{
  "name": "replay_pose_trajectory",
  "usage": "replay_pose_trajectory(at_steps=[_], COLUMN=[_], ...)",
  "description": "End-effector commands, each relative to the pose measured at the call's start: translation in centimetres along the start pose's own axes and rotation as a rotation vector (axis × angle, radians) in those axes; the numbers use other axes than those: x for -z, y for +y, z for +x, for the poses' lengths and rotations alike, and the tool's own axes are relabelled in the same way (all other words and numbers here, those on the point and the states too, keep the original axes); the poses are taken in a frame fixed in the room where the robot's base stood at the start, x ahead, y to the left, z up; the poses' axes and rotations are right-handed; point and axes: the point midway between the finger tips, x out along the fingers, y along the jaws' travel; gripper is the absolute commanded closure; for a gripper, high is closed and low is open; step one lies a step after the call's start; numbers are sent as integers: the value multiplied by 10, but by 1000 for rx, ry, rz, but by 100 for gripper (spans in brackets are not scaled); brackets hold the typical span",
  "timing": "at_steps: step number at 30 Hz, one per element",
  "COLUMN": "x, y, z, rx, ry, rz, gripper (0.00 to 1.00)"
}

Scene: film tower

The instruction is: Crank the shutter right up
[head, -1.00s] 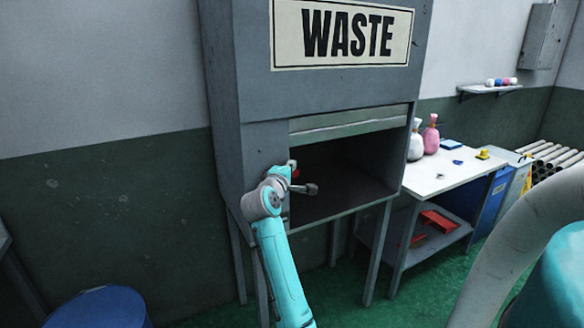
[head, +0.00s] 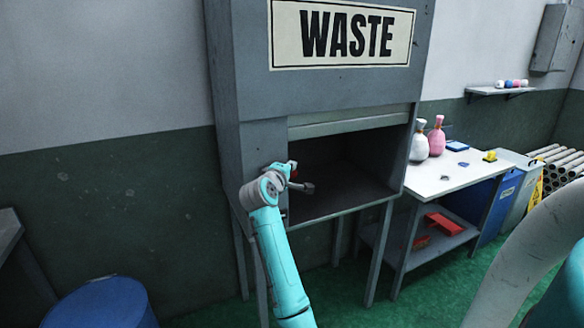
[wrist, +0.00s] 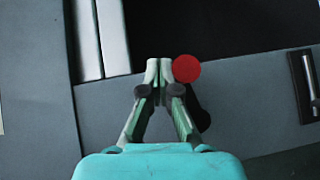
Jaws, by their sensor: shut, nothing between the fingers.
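The shutter (head: 350,122) is a pale grey panel across the top of the opening in the grey cabinet marked WASTE (head: 350,85). Most of the opening below it is clear and dark inside. A red round knob (wrist: 186,68) shows in the wrist view, with a dark shape below it that may be its shadow. My gripper (wrist: 160,70) is shut and empty, its fingertips just left of the knob and seeming to touch it. In the head view my gripper (head: 289,166) is at the opening's left edge, with a bit of red beside it. The crank arm is mostly hidden.
A blue drum (head: 100,305) is at the lower left. A black fitting with a metal bar (wrist: 308,85) is on the cabinet front. Green floor is open in front.

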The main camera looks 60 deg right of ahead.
Motion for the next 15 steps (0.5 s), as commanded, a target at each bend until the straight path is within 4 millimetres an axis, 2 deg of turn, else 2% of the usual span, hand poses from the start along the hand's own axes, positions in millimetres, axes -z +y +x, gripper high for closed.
replay_pose_trajectory(at_steps=[15], x=[-3], y=[-5], z=[4], rx=[18], ry=[-1], rz=[18], gripper=[100])
